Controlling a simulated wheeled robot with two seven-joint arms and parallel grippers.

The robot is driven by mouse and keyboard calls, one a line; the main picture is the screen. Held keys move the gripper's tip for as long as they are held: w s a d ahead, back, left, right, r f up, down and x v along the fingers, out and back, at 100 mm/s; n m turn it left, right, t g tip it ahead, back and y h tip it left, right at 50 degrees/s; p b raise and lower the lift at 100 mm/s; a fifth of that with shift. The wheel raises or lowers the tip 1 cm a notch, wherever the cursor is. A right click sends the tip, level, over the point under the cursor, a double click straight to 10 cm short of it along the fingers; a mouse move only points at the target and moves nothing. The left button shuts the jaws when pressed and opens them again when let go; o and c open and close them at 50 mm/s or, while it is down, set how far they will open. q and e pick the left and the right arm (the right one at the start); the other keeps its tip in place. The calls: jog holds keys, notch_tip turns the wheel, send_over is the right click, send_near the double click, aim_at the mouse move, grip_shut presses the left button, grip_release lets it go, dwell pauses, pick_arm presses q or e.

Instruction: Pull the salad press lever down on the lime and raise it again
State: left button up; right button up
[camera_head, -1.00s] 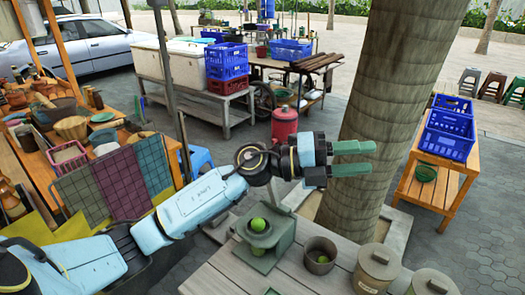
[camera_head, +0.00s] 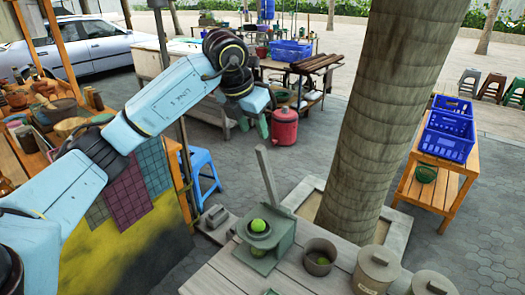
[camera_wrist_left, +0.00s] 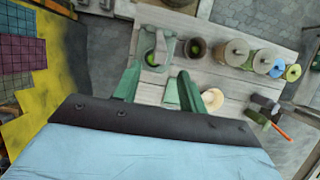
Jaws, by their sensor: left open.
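The grey-green salad press (camera_head: 284,232) stands on the plank table, and it also shows at the top of the left wrist view (camera_wrist_left: 169,48). Its lever (camera_head: 266,175) is up, leaning slightly left. The green lime (camera_head: 258,225) sits in the press cup, and it shows in the left wrist view (camera_wrist_left: 150,60). My left gripper (camera_head: 263,127) points downward above and beyond the press in the head view, apart from the lever. Its green fingers are spread and empty in the left wrist view (camera_wrist_left: 160,86). My right gripper is not in view.
A dark bowl (camera_head: 319,257) and lidded pots (camera_head: 377,268) stand right of the press. A thick tree trunk (camera_head: 390,120) rises behind the table. A red canister (camera_head: 285,126) and blue stool (camera_head: 203,172) stand on the paving beyond.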

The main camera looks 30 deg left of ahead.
aim_at(261, 146)
pick_arm(q)
jog(key=p+x, duration=0.1)
jog(key=x, duration=0.9)
jog(key=shift+r, duration=0.1)
grip_shut()
